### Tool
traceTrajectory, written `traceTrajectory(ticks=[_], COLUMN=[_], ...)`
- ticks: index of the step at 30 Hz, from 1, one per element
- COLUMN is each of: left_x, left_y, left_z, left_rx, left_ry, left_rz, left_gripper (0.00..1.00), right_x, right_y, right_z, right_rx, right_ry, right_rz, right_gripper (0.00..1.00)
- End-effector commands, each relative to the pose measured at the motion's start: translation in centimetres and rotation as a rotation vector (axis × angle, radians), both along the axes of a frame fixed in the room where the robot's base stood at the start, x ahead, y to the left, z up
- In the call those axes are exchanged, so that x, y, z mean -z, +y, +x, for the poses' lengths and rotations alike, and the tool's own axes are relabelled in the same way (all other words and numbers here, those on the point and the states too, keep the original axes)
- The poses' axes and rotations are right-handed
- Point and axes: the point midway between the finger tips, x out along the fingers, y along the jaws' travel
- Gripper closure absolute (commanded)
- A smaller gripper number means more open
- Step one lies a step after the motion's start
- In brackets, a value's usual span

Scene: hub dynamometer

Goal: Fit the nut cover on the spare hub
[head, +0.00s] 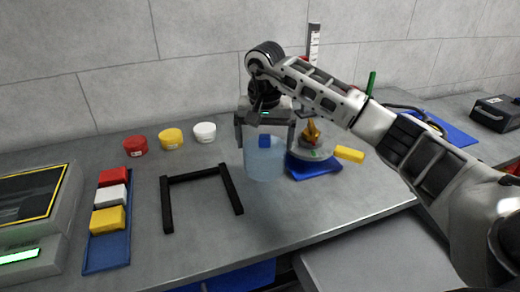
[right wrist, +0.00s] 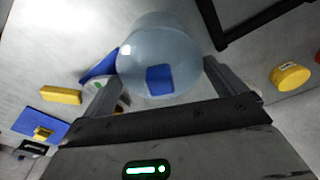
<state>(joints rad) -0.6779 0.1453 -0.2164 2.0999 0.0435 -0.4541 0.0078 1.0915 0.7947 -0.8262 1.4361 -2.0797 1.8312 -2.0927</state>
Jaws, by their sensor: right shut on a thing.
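A translucent pale-blue cylinder (head: 265,160) with a blue square on it, which looks like the nut cover, is below my right gripper (head: 265,135). The right gripper points down with its fingers wide apart, one on each side of the cylinder's upper part, and is shut on it. In the right wrist view the cylinder (right wrist: 160,50) sits between the two fingertips (right wrist: 163,85). I cannot tell whether its base touches the table. Right beside it, a grey disc with a brass-coloured cone (head: 312,135), perhaps the spare hub, rests on a blue mat (head: 316,170). My left gripper is out of view.
A yellow block (head: 349,154) lies right of the disc. A black U-shaped frame (head: 167,205) lies left of the cylinder. Red (head: 135,146), yellow (head: 171,139) and white (head: 205,132) tubs stand behind. A blue tray (head: 107,253) holds coloured blocks. The front middle of the table is clear.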

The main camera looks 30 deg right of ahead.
Motion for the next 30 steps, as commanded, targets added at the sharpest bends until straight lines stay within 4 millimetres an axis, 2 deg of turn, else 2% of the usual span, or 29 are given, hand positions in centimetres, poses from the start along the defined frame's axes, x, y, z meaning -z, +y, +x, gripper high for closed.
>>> traceTrajectory(ticks=[8,14,24,25,30], left_x=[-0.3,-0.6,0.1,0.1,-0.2], left_y=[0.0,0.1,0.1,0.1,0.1], left_z=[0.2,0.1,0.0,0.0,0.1], left_rx=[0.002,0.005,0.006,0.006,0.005], left_ry=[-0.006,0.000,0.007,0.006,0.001], left_rz=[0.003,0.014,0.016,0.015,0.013], left_gripper=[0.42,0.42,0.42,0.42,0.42], right_x=[1.8,4.5,4.9,5.0,4.9], right_y=[0.6,0.5,0.4,0.4,0.4], right_z=[1.4,1.2,1.3,1.3,1.3], right_rx=[-0.001,0.000,0.000,0.000,0.000], right_ry=[0.001,0.002,-0.001,-0.001,-0.001], right_rz=[0.002,0.002,0.000,0.000,0.001], right_gripper=[0.28,0.28,0.28,0.02,0.00])
